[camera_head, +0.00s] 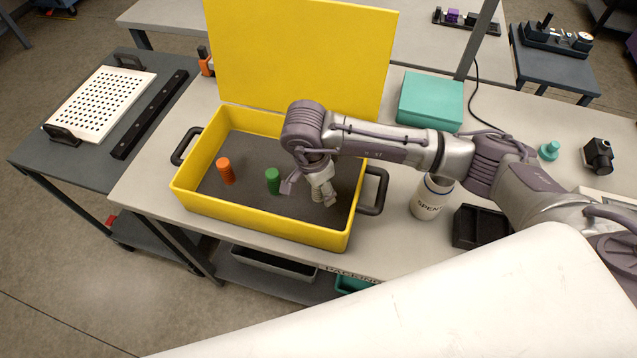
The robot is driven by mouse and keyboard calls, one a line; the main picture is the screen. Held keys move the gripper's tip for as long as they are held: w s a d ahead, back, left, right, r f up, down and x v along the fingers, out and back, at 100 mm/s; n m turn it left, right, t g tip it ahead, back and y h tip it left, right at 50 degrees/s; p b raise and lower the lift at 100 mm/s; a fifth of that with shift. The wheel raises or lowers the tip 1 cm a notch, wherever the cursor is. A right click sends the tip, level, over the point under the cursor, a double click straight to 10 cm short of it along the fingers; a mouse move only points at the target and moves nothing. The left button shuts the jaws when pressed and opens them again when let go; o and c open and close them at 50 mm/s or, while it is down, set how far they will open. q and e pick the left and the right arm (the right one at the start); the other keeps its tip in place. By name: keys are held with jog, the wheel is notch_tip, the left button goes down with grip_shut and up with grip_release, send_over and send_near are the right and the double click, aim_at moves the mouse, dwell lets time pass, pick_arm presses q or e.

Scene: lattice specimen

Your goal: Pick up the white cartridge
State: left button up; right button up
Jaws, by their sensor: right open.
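An open yellow case (265,219) with a dark grey inside stands on the light workbench, its lid raised at the back. An orange cartridge (225,171) and a green cartridge (272,181) stand upright in it. My right gripper (308,190) reaches down into the right part of the case, open, to the right of the green cartridge. A pale, ridged shape (323,184) shows at its fingers; it looks like the white cartridge, partly hidden by the gripper. I cannot tell whether they touch. My left gripper is out of view.
The case's black side handle (373,191) sticks out below my right arm. A white container (431,198) marked "SPENT", a black tray (478,227) and a teal box (430,100) stand to the right. A cart (70,165) with a perforated white plate is at left.

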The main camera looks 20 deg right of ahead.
jog(key=shift+f, duration=0.1)
jog(key=shift+c, duration=0.8)
grip_shut()
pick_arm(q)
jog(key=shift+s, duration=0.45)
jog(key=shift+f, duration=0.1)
